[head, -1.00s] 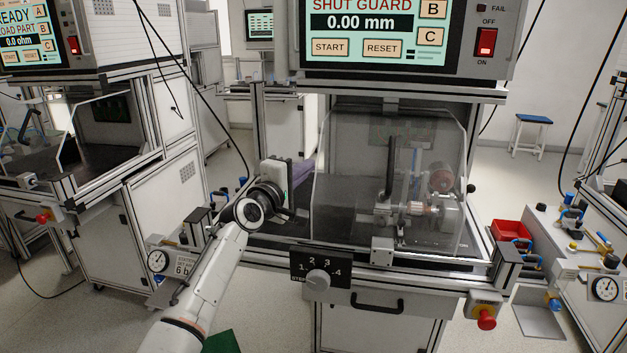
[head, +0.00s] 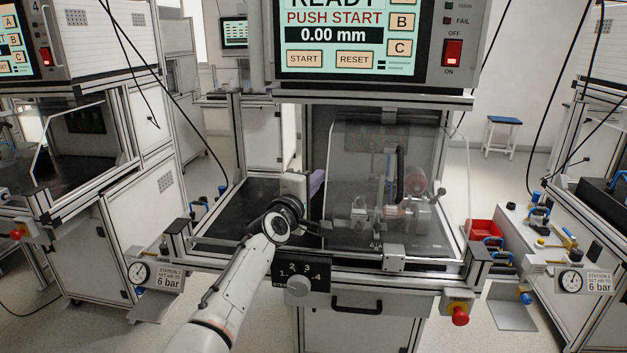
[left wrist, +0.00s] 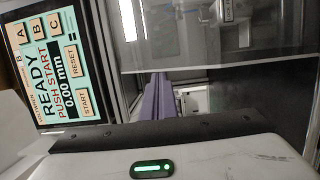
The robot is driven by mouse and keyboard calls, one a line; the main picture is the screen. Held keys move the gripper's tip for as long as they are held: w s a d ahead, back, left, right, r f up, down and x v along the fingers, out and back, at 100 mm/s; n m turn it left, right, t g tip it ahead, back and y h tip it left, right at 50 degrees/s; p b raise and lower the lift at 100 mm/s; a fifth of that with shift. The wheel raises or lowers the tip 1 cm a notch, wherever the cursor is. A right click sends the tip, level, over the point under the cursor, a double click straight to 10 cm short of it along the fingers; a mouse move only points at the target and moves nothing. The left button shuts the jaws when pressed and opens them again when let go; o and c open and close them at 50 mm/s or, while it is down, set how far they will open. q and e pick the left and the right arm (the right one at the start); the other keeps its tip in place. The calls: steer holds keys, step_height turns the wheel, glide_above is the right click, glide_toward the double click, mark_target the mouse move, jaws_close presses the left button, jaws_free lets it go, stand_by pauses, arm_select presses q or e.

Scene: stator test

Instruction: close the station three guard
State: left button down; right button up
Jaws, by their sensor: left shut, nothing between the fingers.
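The station three guard (head: 350,150) is a clear see-through cover over the fixture in the head view. Its right side meets the right end of the station bed, and a black upright handle (head: 400,175) shows on it. The guard's clear panel (left wrist: 220,60) also shows in the left wrist view. My left gripper (head: 318,182) is shut and empty, its purple fingers beside the guard's left edge. The fingers also show in the left wrist view (left wrist: 160,90). I cannot tell whether they touch the guard. My right gripper is not in view.
The screen (head: 350,35) above reads READY, PUSH START, 0.00 mm. The dark bed (head: 235,215) left of the guard is bare. A red bin (head: 483,232) stands right.

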arm_select(q)
steer(key=shift+s+d, duration=0.1)
steer(key=shift+d, duration=0.25)
